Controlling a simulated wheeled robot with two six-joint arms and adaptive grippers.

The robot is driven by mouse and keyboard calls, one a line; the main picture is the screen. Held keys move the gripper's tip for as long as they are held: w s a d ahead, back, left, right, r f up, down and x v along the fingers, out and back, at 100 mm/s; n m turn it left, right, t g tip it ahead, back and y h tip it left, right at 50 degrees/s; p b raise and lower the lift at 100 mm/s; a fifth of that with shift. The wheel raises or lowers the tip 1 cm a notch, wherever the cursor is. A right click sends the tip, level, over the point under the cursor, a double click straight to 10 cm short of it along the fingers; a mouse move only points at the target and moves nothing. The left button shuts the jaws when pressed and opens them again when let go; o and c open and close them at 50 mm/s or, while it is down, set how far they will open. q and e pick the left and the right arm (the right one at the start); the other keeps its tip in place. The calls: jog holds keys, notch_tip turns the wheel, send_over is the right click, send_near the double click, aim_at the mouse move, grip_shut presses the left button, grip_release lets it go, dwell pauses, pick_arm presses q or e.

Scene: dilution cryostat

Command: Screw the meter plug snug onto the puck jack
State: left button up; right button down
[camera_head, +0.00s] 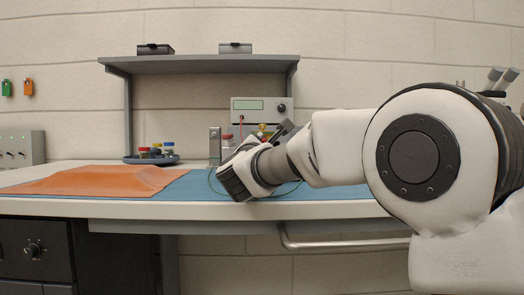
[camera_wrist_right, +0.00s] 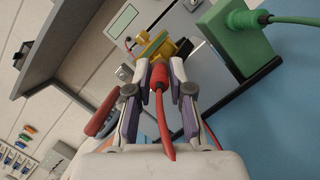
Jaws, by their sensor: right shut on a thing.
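The meter plug (camera_wrist_right: 158,76), red with a red cable, sits between the fingertips of my right gripper (camera_wrist_right: 160,72), which is shut on it. The plug's front end points at the yellow-gold puck (camera_wrist_right: 152,46) and meets or nearly meets it. The jack itself is hidden behind the plug and fingertips, so I cannot tell whether the threads are engaged. In the head view my right gripper (camera_head: 276,134) is partly hidden behind my own wrist, close to the gold puck (camera_head: 262,130). My left gripper is not in view.
A grey meter (camera_head: 262,105) with a green display stands behind the puck. A green block (camera_wrist_right: 237,36) with a green cable is close on the right in the wrist view. An orange mat (camera_head: 90,181) and a blue tray (camera_head: 150,160) lie left. A shelf (camera_head: 200,64) spans above.

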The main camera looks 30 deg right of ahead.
jog(key=shift+m, duration=0.3)
jog(key=shift+r, duration=0.1)
jog(key=c, duration=1)
grip_release()
jog(key=shift+d, duration=0.1)
jog(key=shift+o, duration=0.2)
jog(key=shift+s+a+f+b, duration=0.3)
jog(key=shift+s+b, duration=0.1)
jog(key=shift+b, duration=0.25)
jog(key=shift+s+a+r+b, duration=0.1)
jog(key=shift+s+a+b, duration=0.4)
jog(key=shift+s+b, duration=0.35)
jog(key=shift+r, duration=0.1)
